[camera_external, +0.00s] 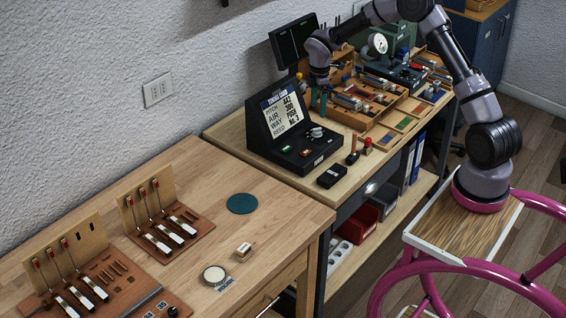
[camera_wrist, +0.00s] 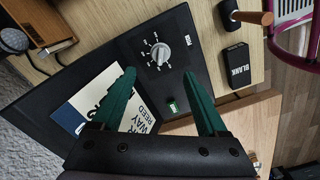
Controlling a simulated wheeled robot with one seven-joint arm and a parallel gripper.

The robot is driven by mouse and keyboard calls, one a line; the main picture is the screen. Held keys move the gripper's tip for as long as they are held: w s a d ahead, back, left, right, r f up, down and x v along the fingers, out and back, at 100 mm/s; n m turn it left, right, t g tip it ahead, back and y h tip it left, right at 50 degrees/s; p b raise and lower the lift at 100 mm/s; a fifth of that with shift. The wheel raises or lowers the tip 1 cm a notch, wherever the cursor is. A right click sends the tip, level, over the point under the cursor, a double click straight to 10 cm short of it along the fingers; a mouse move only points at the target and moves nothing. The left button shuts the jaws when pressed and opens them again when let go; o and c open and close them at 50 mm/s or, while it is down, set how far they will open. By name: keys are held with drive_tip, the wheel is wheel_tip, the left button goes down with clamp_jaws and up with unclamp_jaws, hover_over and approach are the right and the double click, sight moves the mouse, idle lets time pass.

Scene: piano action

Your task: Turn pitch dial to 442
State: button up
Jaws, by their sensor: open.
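The pitch dial (camera_wrist: 160,54) is a grey knob with a printed scale on a black tuning unit (camera_external: 290,150). In the external view the dial (camera_external: 316,132) sits on the unit's sloped deck. The unit's card (camera_external: 284,112) reads pitch 442, air 300, way push, reed No. 3. The dial's own setting is too small to read. My gripper (camera_wrist: 165,85) has green fingers and is open and empty. In the external view my gripper (camera_external: 319,103) hangs above and behind the unit, apart from the dial. A green switch (camera_wrist: 173,106) lies near the dial.
A black block marked BLANK (camera_wrist: 237,66) and a wooden-handled tool (camera_wrist: 248,17) lie beside the unit. Wooden trays of parts (camera_external: 365,100) stand behind it, with a dark screen (camera_external: 294,40) at the wall. The left bench (camera_external: 200,180) has clear room.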

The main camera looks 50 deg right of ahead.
sight(317, 132)
wheel_tip(317, 132, down, 9)
drive_tip(key=shift+f, duration=0.15)
drive_tip(key=shift+c, duration=0.3)
clamp_jaws()
